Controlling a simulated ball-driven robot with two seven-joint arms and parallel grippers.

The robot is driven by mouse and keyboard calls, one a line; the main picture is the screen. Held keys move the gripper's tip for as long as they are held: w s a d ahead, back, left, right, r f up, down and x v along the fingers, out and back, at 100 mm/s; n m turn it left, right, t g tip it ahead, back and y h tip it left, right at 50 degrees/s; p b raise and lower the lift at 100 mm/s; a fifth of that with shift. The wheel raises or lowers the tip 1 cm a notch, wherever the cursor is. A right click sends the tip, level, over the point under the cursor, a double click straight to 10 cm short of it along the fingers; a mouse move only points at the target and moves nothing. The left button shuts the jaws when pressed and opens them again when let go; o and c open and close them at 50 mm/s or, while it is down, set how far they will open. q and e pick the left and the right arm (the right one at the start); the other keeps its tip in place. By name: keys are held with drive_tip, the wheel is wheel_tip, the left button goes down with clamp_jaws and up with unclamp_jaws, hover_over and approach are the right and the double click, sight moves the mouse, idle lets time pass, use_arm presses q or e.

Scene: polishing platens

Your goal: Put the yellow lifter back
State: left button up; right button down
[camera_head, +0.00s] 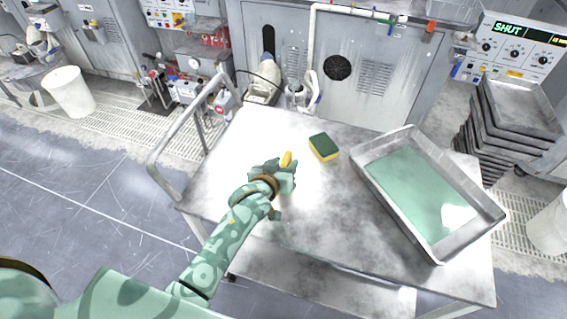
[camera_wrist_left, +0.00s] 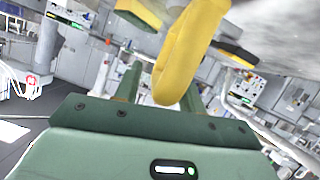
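The yellow lifter (camera_head: 287,159) shows as a small yellow piece at the tip of my left gripper (camera_head: 283,177), over the worktable. In the left wrist view the lifter (camera_wrist_left: 186,50) is a long, rounded yellow bar reaching down between the two green fingers of my left gripper (camera_wrist_left: 158,92). The gripper looks shut on it; the exact contact is partly hidden behind the bar. The lifter's far end runs out of the top of that view. My right gripper is in neither view.
A green and yellow sponge (camera_head: 323,147) lies on the grey worktable (camera_head: 225,165), just right of my gripper. A metal tray (camera_head: 376,166) with greenish liquid stands on the table's right. A rail (camera_head: 170,174) runs along the left edge. Stacked trays (camera_head: 512,112) stand beyond the right end.

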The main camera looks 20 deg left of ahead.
use_arm(q)
drive_tip(key=shift+r, duration=0.15)
drive_tip(key=p+v, duration=0.3)
drive_tip(key=v, duration=0.9)
